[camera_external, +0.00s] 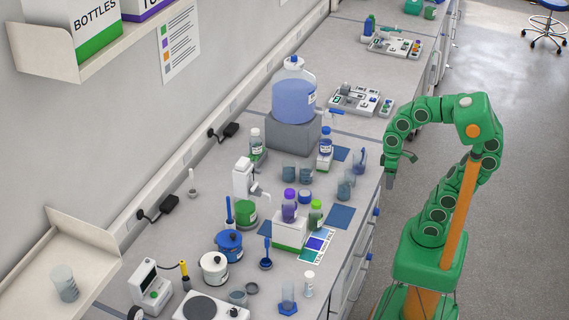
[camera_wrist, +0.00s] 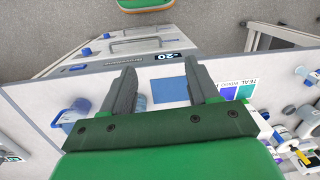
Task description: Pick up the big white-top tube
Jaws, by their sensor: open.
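I cannot tell for sure which item is the big white-top tube. A small white-capped container (camera_external: 309,284) stands upright near the front of the bench. A taller bottle with a white cap and green label (camera_external: 256,146) stands farther back by the wall side. My gripper (camera_external: 396,170) hangs off the bench's right edge, apart from both. In the wrist view my gripper (camera_wrist: 163,80) is open, with nothing between its fingers, over the bench edge and a blue mat (camera_wrist: 170,91). Part of a glass vessel is hidden behind its left finger.
A large blue-liquid jug (camera_external: 294,92) stands on a grey block. A white rack (camera_external: 289,232) holds purple- and green-topped bottles. Beakers (camera_external: 345,188) and a blue pitcher (camera_external: 360,160) stand near the right edge. A blue mat (camera_external: 341,216) lies bare.

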